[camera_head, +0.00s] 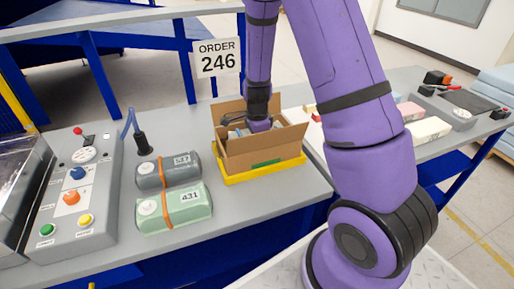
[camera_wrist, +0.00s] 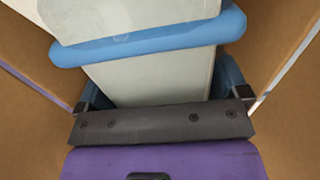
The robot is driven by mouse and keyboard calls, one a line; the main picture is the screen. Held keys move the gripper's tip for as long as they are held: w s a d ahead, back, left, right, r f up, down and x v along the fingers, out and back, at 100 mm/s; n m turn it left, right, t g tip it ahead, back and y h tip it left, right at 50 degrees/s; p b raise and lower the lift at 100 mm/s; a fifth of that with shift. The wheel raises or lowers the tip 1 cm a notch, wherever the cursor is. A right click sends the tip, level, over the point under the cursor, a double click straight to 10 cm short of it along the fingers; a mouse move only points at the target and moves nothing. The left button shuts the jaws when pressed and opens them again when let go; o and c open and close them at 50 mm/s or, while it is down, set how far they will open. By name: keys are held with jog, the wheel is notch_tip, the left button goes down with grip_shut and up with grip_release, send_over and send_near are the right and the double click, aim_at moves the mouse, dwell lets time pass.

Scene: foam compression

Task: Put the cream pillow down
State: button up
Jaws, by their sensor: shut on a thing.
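The cream pillow (camera_wrist: 150,80), squeezed into a roll with a blue band (camera_wrist: 150,44) around it, fills the middle of the wrist view. My gripper (camera_wrist: 160,95) is shut on it, one finger on each side. Brown cardboard walls (camera_wrist: 285,110) stand on both sides. In the head view my gripper (camera_head: 250,126) reaches down into the open cardboard box (camera_head: 265,153), and the box walls hide most of the pillow. I cannot tell whether the pillow touches the box floor.
The box sits in a yellow tray (camera_head: 262,176) on the grey bench. A grey roll (camera_head: 168,171) and a green roll (camera_head: 174,208) lie to its left, beside a control panel (camera_head: 72,190). An ORDER 246 sign (camera_head: 217,58) stands behind. Pink and cream blocks (camera_head: 428,130) lie right of my arm.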

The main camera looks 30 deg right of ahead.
jog(key=shift+f, duration=1.8)
jog(key=shift+f, duration=0.1)
jog(key=o, duration=0.5)
jog(key=shift+o, duration=0.2)
notch_tip(320, 180, up, 12)
jog(key=shift+r, duration=0.1)
jog(key=s+a+r+n+t+y, duration=0.1)
jog(key=s+a+r+n+t, duration=0.15)
jog(key=s+r+n, duration=0.7)
jog(key=s+a+r+n+t, duration=0.1)
jog(key=s+a+r+n, duration=0.35)
jog(key=r, duration=0.85)
jog(key=s+r+n+t+h, duration=0.1)
jog(key=s+r+n, duration=0.2)
jog(key=s+n, duration=0.3)
jog(key=s, duration=0.5)
jog(key=shift+s+t, duration=0.35)
